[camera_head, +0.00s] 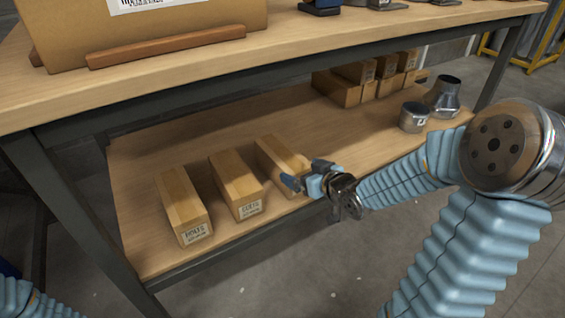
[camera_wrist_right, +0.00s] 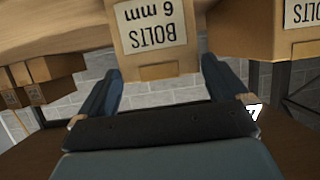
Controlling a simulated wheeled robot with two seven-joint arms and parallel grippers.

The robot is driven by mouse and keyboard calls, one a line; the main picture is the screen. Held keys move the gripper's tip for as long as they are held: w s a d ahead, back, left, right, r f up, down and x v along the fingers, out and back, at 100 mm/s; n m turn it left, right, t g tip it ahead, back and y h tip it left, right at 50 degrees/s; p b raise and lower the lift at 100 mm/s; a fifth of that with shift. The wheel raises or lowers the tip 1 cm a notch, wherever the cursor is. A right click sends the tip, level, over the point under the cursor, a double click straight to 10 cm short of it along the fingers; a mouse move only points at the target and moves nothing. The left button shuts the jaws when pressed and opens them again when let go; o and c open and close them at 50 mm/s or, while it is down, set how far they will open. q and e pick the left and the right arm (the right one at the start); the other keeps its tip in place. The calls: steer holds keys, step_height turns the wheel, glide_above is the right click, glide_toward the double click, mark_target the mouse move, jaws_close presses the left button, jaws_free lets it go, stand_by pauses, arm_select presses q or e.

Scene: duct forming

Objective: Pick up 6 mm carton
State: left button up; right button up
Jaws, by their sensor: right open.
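The 6 mm carton (camera_head: 277,154) is a long brown box, the rightmost of three on the lower shelf. In the right wrist view the 6 mm carton (camera_wrist_right: 154,38) shows its end label, "BOLTS 6 mm", upside down. My right gripper (camera_head: 305,175) is at its near end. In the right wrist view the open blue fingers of the right gripper (camera_wrist_right: 163,72) line up with the two sides of that end. I cannot tell whether they touch it. The gripper hides the label in the head view. My left gripper is out of view; only left arm sleeve shows.
Two similar cartons, the middle one (camera_head: 236,184) and the left one (camera_head: 183,205), lie beside it on the lower shelf (camera_head: 140,170). Several cartons (camera_head: 362,80) and metal duct pieces (camera_head: 414,117) stand farther back. The workbench top (camera_head: 200,75) overhangs the shelf.

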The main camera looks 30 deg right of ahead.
mark_target(292, 165)
steer(key=b+x, duration=0.1)
steer(key=x, duration=0.5)
steer(key=c, duration=0.9)
steer(key=shift+r, duration=0.15)
steer(key=shift+c, duration=0.3)
steer(key=shift+r, duration=0.1)
